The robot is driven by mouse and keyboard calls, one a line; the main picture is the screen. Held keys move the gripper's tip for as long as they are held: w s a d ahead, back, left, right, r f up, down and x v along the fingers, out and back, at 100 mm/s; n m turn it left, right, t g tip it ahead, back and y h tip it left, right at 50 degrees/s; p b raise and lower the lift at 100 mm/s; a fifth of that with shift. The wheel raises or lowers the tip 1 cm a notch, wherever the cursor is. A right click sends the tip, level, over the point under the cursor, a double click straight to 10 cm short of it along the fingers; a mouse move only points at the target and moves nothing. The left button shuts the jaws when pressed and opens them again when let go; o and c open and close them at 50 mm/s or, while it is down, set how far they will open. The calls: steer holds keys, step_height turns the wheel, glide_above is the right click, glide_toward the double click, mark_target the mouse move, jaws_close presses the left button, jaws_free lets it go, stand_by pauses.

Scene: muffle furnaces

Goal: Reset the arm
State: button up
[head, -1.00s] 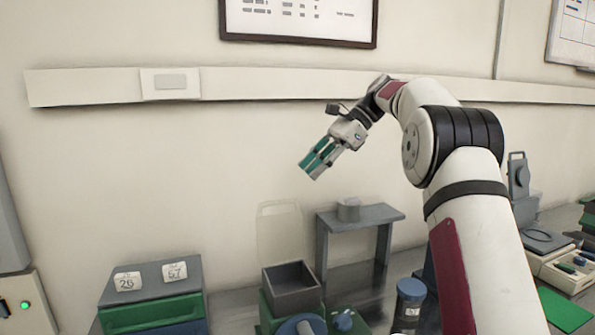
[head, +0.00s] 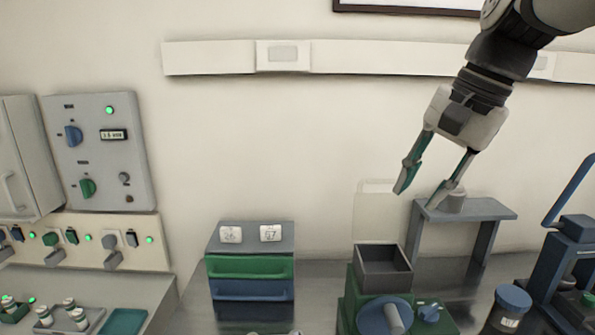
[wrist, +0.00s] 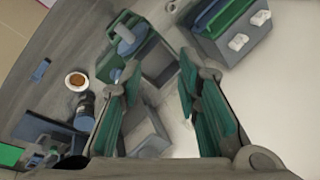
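My gripper (head: 420,185) hangs in the air at the upper right of the head view, fingers pointing down and left. Its two green-padded fingers are spread apart with nothing between them. In the wrist view, my gripper (wrist: 160,95) also shows open and empty, with the bench well below it. In the head view the fingertips appear in front of the wall, above the open grey box and beside the small grey stand.
Below are a grey open box (head: 384,270) on a green device (head: 350,310), a grey stand (head: 465,210), a drawer unit (head: 250,242) and a blue-lidded jar (head: 513,299). A control panel (head: 98,150) is at left. The wall area between is free.

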steer(key=s+f+n+t+h, duration=0.1)
steer(key=s+f+n, duration=0.3)
steer(key=s, duration=0.4)
steer(key=s+d+f+n+t+h, duration=0.1)
steer(key=s+f+n+h, duration=0.1)
steer(key=s+f+n, duration=0.2)
steer(key=s+f, duration=0.3)
steer(key=s, duration=0.1)
steer(key=shift+s, duration=0.4)
